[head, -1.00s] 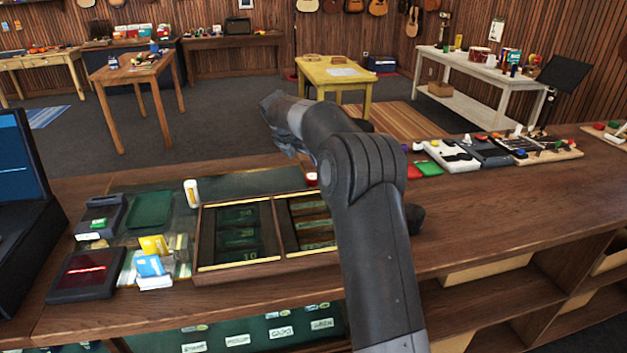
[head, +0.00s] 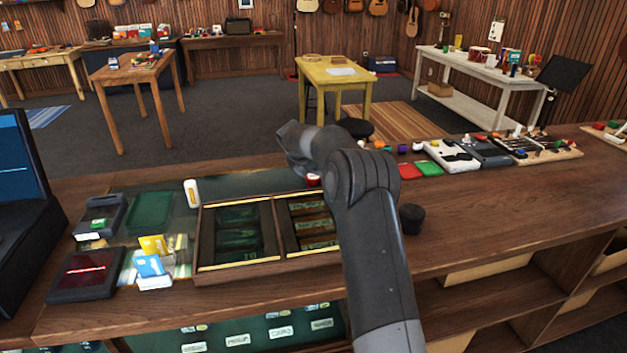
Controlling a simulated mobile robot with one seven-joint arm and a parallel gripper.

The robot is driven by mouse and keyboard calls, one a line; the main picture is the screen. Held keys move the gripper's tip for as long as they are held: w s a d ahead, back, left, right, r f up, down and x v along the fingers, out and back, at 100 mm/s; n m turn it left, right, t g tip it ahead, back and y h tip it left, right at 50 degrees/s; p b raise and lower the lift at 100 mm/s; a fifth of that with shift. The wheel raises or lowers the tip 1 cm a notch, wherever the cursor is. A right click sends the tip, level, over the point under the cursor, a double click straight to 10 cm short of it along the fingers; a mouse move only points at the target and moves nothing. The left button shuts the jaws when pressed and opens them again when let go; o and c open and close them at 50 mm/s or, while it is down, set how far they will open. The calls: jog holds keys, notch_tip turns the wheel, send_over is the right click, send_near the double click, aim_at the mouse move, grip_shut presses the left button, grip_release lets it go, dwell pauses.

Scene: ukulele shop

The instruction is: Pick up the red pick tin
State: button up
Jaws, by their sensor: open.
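A small round red item with a pale top (head: 313,180), which looks like the red pick tin, is on the counter just behind the cash drawer. A flat red piece (head: 409,171) lies further right beside a green one, so I cannot be fully sure which is the tin. My gripper (head: 290,138) is at the far end of my arm, above and slightly left of the small red item. It is open and apart from the counter. Its fingers are small and hard to make out.
The wooden cash drawer (head: 205,235) fills the counter's middle, with a white bottle (head: 192,193) at its back left corner. A black round object (head: 411,218) stands right of my arm. Small colored items line the back right edge. The front right counter is clear.

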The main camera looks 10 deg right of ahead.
jog(key=shift+c, duration=0.4)
jog(key=c, duration=1)
jog(key=shift+r, duration=0.15)
